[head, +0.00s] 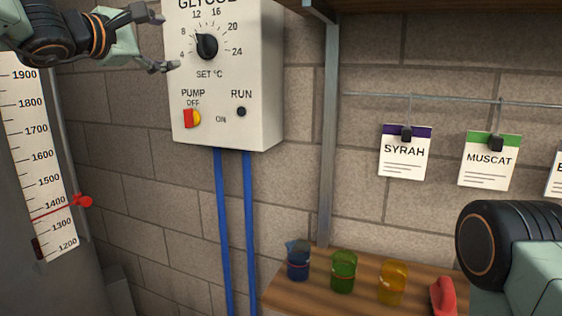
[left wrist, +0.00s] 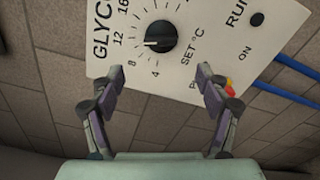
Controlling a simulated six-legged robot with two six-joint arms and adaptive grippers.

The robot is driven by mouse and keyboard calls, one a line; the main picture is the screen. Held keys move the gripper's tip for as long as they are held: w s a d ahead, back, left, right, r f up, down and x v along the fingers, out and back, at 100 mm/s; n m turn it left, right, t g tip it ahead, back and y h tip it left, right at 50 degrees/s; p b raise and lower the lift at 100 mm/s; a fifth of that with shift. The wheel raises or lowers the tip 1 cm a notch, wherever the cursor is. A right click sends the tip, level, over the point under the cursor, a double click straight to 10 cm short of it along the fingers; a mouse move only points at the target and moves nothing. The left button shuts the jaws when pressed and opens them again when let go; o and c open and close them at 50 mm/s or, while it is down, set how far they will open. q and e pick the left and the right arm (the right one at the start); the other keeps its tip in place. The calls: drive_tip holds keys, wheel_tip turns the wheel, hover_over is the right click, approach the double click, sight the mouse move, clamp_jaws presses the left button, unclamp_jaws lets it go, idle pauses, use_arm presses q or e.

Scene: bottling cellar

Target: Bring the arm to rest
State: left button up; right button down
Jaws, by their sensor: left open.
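My left gripper (head: 166,40) comes in from the upper left in the head view. Its fingers are spread and hold nothing. They are in front of the white glycol control box (head: 262,75), by the left side of its black dial knob (head: 207,46). In the left wrist view the open gripper (left wrist: 160,76) has the knob (left wrist: 160,37) beyond and between its fingers, with a gap. I cannot tell the exact distance. Part of my right arm (head: 515,255) shows at the lower right; its gripper is out of view.
The box has a red and yellow pump switch (head: 191,118), and blue pipes (head: 222,220) run below it. A tank scale (head: 33,150) stands left. A wooden bench (head: 315,292) carries blue (head: 298,262), green (head: 343,272) and yellow (head: 392,283) beakers. Label cards (head: 405,160) hang from a rail.

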use_arm(q)
drive_tip(key=x, duration=1)
drive_tip(key=shift+w+f, duration=0.1)
drive_tip(key=shift+s, duration=0.25)
